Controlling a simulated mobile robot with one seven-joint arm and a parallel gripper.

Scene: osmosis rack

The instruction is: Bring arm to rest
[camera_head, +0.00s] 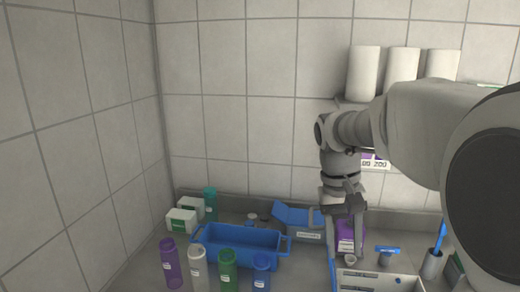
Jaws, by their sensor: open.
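My arm reaches in from the right side of the head view and bends down toward the counter. My gripper (345,232) points downward, open, above the counter near a purple-and-white box (347,238). A small round whitish item (350,260) lies just below the fingers. Nothing is visible between the fingers, though they are small in this view. Whether a finger touches the purple box cannot be told.
A blue tray (240,246) stands left of my gripper, with purple (171,262), white (198,268), green (228,270) and blue (261,272) bottles before it. A blue box (300,222) stands behind. A white rack (377,281) is in front. White cylinders (363,73) line the wall.

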